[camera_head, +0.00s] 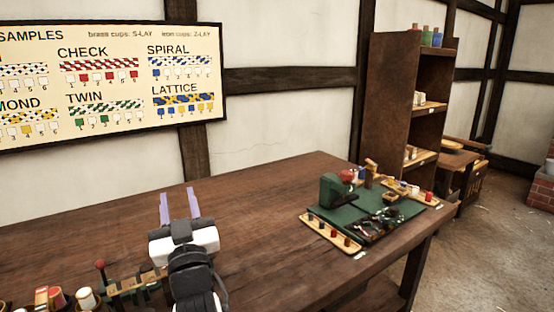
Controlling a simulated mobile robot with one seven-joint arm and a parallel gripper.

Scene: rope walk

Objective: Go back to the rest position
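My gripper (178,208) is raised over the left part of the brown wooden table (260,235). Its two pale purple fingers stand apart with nothing between them, so it is open and empty. The fingers point away from me, toward the wall. My white and black wrist shows below them at the bottom of the picture. The rest position itself is not marked by anything in view.
A green mat (350,219) with a green machine (338,190), small tools and pegged wooden strips lies at the table's right. Spools (86,299) and a rack (135,284) stand at lower left. A shelf (390,95) stands behind. The table's middle is clear.

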